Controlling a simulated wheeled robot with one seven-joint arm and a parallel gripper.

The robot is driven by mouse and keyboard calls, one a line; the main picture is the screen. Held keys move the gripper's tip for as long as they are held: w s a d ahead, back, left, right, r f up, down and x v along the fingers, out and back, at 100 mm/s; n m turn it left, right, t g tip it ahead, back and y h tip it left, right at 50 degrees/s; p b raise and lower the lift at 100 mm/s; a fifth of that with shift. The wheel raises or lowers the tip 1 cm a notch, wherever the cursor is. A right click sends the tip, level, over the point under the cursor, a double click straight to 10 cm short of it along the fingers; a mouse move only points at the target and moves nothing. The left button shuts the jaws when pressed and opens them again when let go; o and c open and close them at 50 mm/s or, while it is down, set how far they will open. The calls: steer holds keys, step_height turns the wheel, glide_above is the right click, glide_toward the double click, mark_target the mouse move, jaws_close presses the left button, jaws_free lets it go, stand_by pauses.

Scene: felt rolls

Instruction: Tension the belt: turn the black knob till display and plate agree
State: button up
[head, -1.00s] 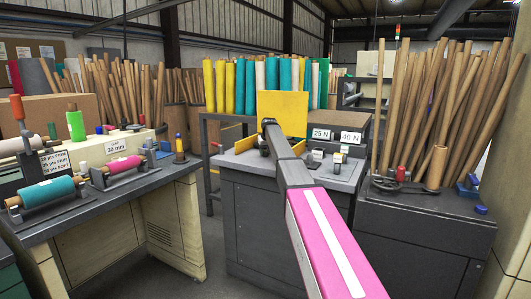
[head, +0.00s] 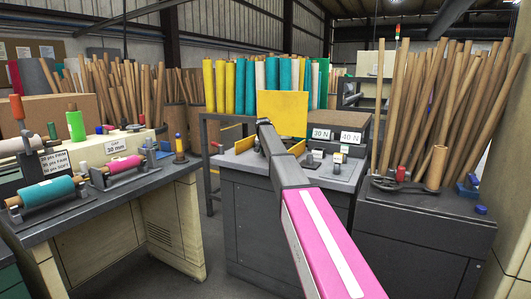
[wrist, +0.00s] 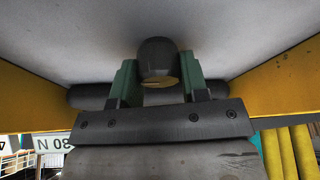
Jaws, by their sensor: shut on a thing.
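The black knob (wrist: 158,58) sits between the green fingers of my gripper (wrist: 158,80) in the wrist view. My gripper is shut on the knob, with one finger on each side. In the head view my arm reaches to the grey machine in the middle and hides the knob. The left card there, the display (head: 321,134), appears to read 30 N. The plate (head: 350,137) to its right reads 40 N. The display also shows upside down at the lower left of the wrist view (wrist: 52,143).
Yellow guards (head: 282,113) stand around the work spot, and yellow walls flank my gripper in the wrist view. Small blocks (head: 340,158) lie on the machine top to the right. A bench with felt rolls (head: 47,191) is at left, a cabinet with tubes (head: 437,167) at right.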

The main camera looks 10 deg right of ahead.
steer(key=m+h, duration=0.1)
steer(key=m, duration=0.2)
steer(key=m+g, duration=0.1)
steer(key=m, duration=0.1)
steer(key=shift+m+g+h, duration=0.3)
steer(key=shift+m+h, duration=0.1)
stand_by(0.4)
steer(key=o, duration=0.9)
steer(key=shift+o, duration=0.2)
steer(key=shift+r, duration=0.1)
steer(key=v, duration=1)
steer(key=shift+s+a+r, duration=0.15)
steer(key=shift+r, duration=0.1)
